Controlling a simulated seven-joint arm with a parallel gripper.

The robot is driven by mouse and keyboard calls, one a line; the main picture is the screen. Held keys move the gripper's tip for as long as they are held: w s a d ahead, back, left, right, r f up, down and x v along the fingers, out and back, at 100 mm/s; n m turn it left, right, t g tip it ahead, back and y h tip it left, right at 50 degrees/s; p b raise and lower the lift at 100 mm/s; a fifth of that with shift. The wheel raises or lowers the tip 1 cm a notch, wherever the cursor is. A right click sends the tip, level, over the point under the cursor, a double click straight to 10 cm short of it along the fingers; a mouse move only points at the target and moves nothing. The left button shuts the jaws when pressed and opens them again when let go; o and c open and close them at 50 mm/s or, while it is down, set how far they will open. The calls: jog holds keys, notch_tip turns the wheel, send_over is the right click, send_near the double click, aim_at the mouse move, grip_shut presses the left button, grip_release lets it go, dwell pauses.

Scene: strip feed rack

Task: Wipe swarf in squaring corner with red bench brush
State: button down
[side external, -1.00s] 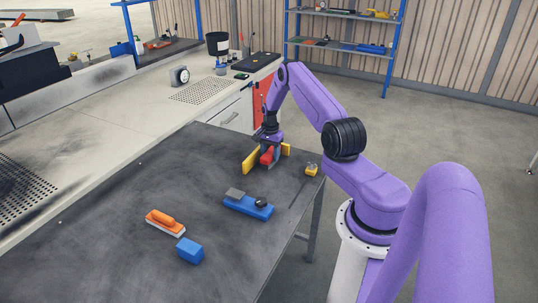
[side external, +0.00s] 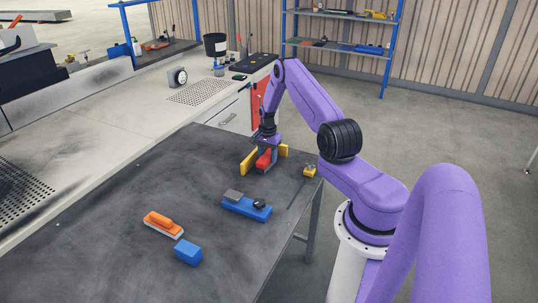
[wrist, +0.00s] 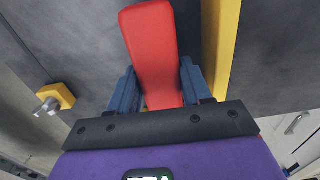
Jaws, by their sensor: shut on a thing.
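The red bench brush (side external: 263,160) is held in my gripper (side external: 267,150) at the far end of the dark table. In the wrist view, the red brush (wrist: 152,45) lies between the two blue fingers of my gripper (wrist: 158,85), which are shut on it. The yellow squaring corner (side external: 249,161) has bars on both sides of the brush in the side view. In the wrist view, one yellow bar (wrist: 220,45) runs close to the brush's right side. I cannot make out swarf or whether the bristles touch the table.
A small yellow block with a knob (side external: 310,171) sits near the table's right edge. A blue tray (side external: 240,206) holds a grey block and a dark round thing. An orange-handled brush (side external: 162,224) and a blue block (side external: 188,252) lie nearer. The table's left part is clear.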

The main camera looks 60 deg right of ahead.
jog(key=shift+w+a+f, duration=0.15)
jog(key=shift+a, duration=0.55)
jog(key=shift+d+f, duration=0.15)
jog(key=shift+d, duration=2.05)
jog(key=c, duration=1.9)
grip_release()
jog(key=shift+s+d, duration=0.2)
jog(key=shift+d, duration=0.85)
jog(key=shift+d+r, duration=0.15)
jog(key=shift+r, duration=0.15)
grip_shut()
jog(key=o, duration=1.1)
grip_release()
jog(key=shift+o, duration=0.2)
jog(key=shift+w+a+f, duration=0.1)
jog(key=shift+a, duration=0.2)
jog(key=shift+a+r, duration=0.1)
jog(key=shift+r, duration=0.2)
